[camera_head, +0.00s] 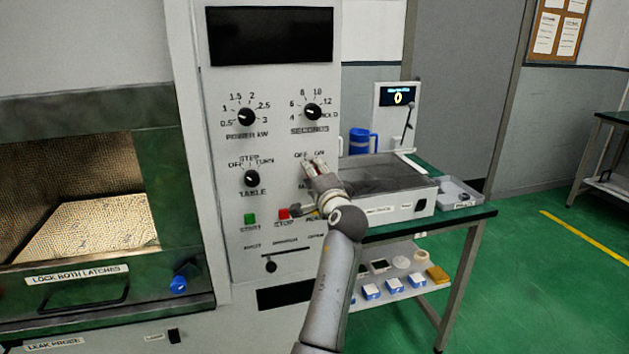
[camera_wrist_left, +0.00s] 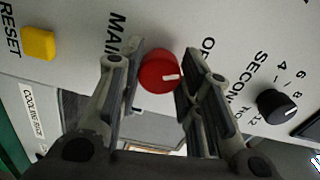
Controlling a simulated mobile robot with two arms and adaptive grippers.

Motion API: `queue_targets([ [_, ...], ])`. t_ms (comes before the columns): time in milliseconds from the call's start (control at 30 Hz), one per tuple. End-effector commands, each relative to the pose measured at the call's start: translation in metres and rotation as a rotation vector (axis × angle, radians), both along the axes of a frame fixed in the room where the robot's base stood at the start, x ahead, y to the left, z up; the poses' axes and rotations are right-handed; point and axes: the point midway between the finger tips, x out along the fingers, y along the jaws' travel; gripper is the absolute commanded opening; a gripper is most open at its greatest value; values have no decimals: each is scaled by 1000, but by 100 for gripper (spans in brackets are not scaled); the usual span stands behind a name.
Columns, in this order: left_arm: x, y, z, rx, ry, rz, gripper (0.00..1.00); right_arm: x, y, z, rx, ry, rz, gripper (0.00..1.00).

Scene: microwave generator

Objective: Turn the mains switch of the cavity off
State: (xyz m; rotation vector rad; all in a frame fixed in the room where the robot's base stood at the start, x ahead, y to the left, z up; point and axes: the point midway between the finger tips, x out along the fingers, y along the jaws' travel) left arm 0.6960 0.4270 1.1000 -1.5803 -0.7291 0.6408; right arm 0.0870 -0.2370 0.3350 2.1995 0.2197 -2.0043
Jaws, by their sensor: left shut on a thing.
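The mains switch is a round red knob (camera_wrist_left: 158,70) with a white mark, on the grey control panel. In the left wrist view it sits between the two fingers of my left gripper (camera_wrist_left: 158,82), which is shut on it. The mark points right and slightly down there, while the OFF lettering (camera_wrist_left: 206,45) is up and to the right, partly hidden by a finger. In the head view my left gripper (camera_head: 314,172) is at the panel below the OFF and ON labels (camera_head: 309,154) and mostly covers the knob. My right gripper is not in view.
The seconds knob (camera_head: 312,111) is above, the table knob (camera_head: 251,178) to the left. The red stop button (camera_head: 284,214) is below left. A yellow reset button (camera_wrist_left: 38,43) shows in the wrist view. A green bench (camera_head: 468,217) with a grey box stands right of the panel.

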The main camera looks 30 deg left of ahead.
Motion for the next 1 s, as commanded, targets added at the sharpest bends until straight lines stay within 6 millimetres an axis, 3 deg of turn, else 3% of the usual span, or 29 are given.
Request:
queue_targets([
  [600,0,0,0,-31,-34,1,9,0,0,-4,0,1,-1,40],
  [633,0,0,0,-31,-34,1,34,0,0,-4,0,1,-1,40],
  [800,0,0,0,-30,-33,1,55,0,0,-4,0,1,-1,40],
  [1000,0,0,0,-29,-33,0,55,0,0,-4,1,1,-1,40],
])
